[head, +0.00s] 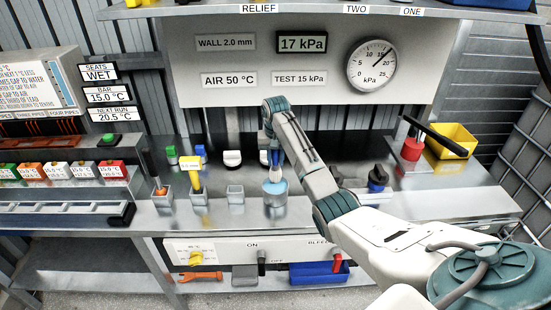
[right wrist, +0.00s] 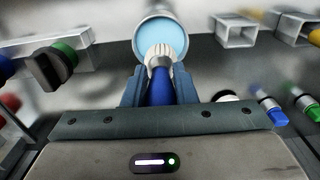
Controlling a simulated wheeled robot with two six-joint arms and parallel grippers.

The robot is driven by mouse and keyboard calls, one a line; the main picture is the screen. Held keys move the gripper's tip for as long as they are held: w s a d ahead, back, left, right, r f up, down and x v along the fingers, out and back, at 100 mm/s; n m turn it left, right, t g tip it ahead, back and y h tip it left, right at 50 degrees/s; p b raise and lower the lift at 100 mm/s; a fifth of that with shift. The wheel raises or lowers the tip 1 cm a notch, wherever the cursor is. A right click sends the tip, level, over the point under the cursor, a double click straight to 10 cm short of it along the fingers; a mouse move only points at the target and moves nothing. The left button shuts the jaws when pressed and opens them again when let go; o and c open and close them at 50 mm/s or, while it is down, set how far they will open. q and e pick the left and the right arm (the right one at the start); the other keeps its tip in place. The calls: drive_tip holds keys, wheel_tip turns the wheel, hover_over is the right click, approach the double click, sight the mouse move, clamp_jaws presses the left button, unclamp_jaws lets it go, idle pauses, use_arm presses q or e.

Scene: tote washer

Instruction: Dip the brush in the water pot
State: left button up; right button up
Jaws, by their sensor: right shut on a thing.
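The water pot (head: 275,194) is a metal cup with light blue water, standing on the steel bench in the middle of the head view. My right gripper (head: 274,156) is above it, pointing down, shut on the brush (head: 275,172), which has a blue handle and pale bristles. In the right wrist view the brush (right wrist: 159,70) sits between the fingers, and its bristle end overlaps the near edge of the water pot (right wrist: 162,38). I cannot tell whether the bristle tips touch the water. My left gripper is not in view.
Square metal holders stand left of the pot, one empty (head: 235,194) and one with a yellow tool (head: 196,178). A gauge panel (head: 310,60) rises behind.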

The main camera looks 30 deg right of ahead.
sight(275, 173)
drive_tip(key=shift+f+b, duration=1)
drive_tip(key=shift+f, duration=2.9)
wheel_tip(275, 173, up, 3)
drive_tip(key=p, duration=0.2)
drive_tip(key=shift+p, duration=0.35)
drive_tip(key=shift+r, duration=4.1)
